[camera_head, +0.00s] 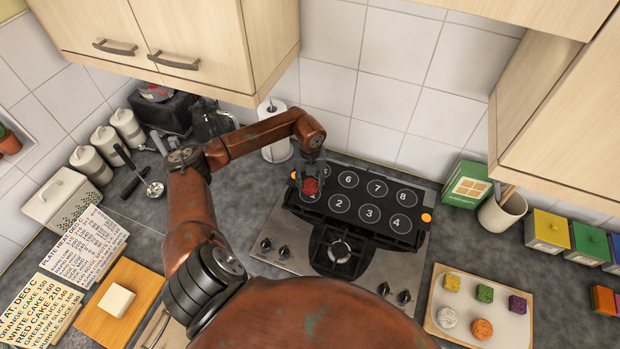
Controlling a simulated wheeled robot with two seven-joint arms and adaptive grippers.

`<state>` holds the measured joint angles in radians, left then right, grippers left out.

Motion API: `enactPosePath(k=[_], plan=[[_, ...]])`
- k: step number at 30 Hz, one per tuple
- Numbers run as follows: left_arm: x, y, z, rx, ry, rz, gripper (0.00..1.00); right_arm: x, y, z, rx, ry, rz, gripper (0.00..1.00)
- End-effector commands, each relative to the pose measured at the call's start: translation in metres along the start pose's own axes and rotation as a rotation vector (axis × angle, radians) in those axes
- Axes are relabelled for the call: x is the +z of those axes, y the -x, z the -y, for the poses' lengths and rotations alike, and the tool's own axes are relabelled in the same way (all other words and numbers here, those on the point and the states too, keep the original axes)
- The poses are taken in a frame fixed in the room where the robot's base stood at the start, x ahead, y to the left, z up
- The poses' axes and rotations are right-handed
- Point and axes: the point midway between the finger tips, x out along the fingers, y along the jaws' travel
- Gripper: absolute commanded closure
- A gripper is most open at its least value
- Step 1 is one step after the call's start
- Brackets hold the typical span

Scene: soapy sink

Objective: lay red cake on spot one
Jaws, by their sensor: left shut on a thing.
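The red cake (310,186) is a small red lump at the left end of the black plate. My left gripper (311,177) is shut on it from above. The black plate (354,224) has numbered circles; 2, 3, 4, 6, 7 and 8 are readable. The position of spot one, left of circle 2 (340,202), is covered by the cake and gripper. I cannot tell whether the cake touches the plate. My right gripper is not in view.
A tray (437,290) at lower right holds yellow, green, purple, white and orange cakes. The hob (300,247) lies under the plate. A paper roll (277,150) stands behind my left forearm. A green box (467,185) stands right of the plate.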

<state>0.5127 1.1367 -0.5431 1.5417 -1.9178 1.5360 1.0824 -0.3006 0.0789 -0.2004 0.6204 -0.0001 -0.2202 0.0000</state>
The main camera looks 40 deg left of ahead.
Motion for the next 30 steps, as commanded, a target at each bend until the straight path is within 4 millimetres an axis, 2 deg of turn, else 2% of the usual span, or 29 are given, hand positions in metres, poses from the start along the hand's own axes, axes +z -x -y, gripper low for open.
enactPosePath(k=[2, 18, 30], plan=[[-0.001, -0.002, 0.000, 0.001, -0.001, -0.001, 0.82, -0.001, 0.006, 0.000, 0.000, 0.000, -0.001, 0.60], [-0.001, -0.024, 0.000, 0.001, -0.002, -0.001, 0.82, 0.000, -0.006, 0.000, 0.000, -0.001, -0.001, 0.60], [-0.001, -0.025, 0.000, 0.001, -0.002, -0.001, 0.82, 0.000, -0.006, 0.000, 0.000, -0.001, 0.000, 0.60]])
